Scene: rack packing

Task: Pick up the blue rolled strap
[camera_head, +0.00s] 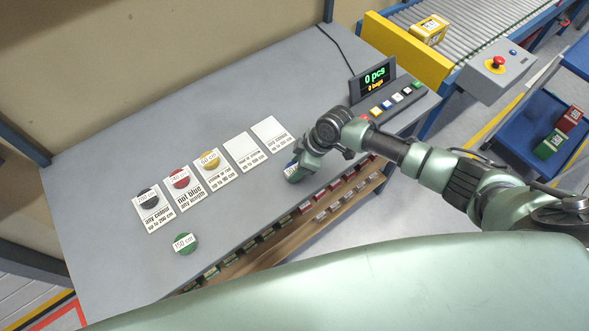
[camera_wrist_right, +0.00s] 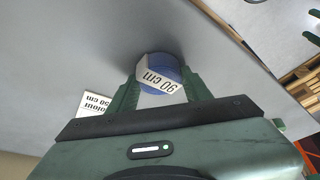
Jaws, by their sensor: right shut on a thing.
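The blue rolled strap (camera_wrist_right: 158,64) carries a white label reading 90 cm. In the right wrist view it sits between the two green fingers of my right gripper (camera_wrist_right: 160,92), which is shut on it. In the head view my right gripper (camera_head: 297,172) is low over the front part of the grey table, right of the cards, and hides most of the strap. I cannot tell whether the strap still touches the table. My left gripper is in neither view.
Black (camera_head: 147,198), red (camera_head: 179,180) and yellow (camera_head: 208,162) rolls lie on printed cards; two cards (camera_head: 244,150) to their right are bare. A green roll (camera_head: 184,244) lies near the front edge. A display (camera_head: 373,78) stands at the right, with a shelf of rolls below the table edge.

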